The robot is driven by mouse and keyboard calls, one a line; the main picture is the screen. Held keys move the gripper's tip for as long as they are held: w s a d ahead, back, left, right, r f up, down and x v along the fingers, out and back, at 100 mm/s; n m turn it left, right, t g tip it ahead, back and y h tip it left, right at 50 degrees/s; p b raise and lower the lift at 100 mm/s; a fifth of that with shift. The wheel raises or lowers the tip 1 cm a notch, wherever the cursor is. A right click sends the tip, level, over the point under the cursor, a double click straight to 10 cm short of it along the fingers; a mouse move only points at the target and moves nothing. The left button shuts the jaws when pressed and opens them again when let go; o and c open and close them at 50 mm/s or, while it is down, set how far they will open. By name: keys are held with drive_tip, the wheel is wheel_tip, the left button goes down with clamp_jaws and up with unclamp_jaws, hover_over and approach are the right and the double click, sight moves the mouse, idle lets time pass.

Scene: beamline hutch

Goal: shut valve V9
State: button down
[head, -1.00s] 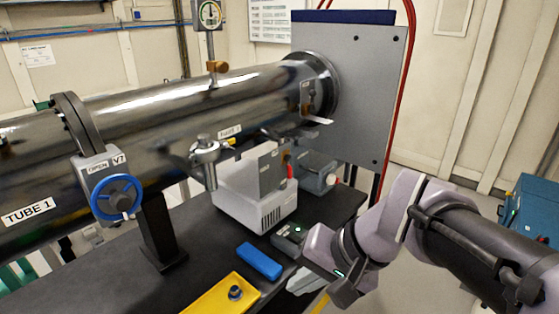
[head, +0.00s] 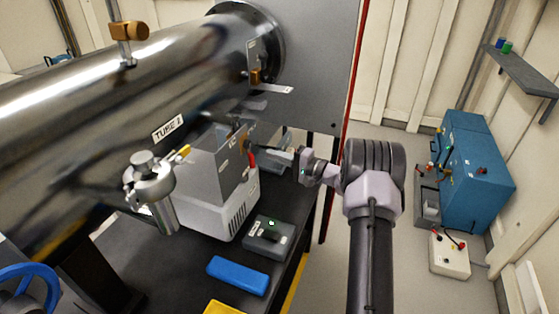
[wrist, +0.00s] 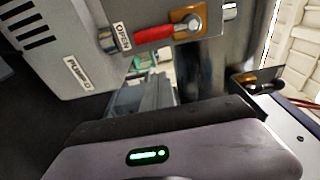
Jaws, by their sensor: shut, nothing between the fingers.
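A red lever (head: 252,159) hangs from a brass pivot on the side of a grey block. The block's small tag is too blurred to read surely as V9. In the wrist view the red lever (wrist: 153,34) lies across the top, its free end by an OPEN label (wrist: 121,37) and its other end at the brass pivot (wrist: 188,20). My gripper (head: 297,163) is shut and empty, to the right of the lever and apart from it. In the wrist view its mauve body fills the bottom; the fingertips are not clearly seen.
The white pump housing (head: 190,200) stands under the steel tube (head: 70,110). A brass-pivoted lever (head: 270,88) juts out near the tube's flange. A grey box (head: 268,238) and a blue block (head: 238,275) lie on the black table.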

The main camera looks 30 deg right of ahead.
sight(254, 163)
drive_tip(key=a, duration=0.1)
drive_tip(key=a+b, duration=0.1)
drive_tip(key=a, duration=0.2)
drive_tip(key=shift+w+a+b, duration=0.25)
drive_tip(key=shift+a+b, duration=0.05)
drive_tip(key=shift+a, duration=0.05)
drive_tip(key=shift+s+a+m, duration=0.2)
drive_tip(key=shift+a+m, duration=0.05)
drive_tip(key=shift+m, duration=0.35)
drive_tip(key=m+p, duration=0.1)
drive_tip(key=s+a+m+p, duration=0.1)
drive_tip(key=m, duration=0.1)
drive_tip(key=shift+s+a+g, duration=0.1)
drive_tip(key=shift+a+g, duration=0.15)
drive_tip(key=shift+g, duration=0.05)
drive_tip(key=s+a+r+m+g+p, duration=0.2)
drive_tip(key=s+a+r+m+p, duration=0.1)
drive_tip(key=m+p, duration=0.5)
drive_tip(key=a+r+m, duration=0.1)
drive_tip(key=m, duration=0.2)
drive_tip(key=shift+s+a+y+p, duration=0.2)
drive_tip(key=shift+y+p, duration=0.1)
drive_tip(key=shift+y, duration=0.1)
drive_tip(key=shift+r, duration=0.15)
idle(0.3)
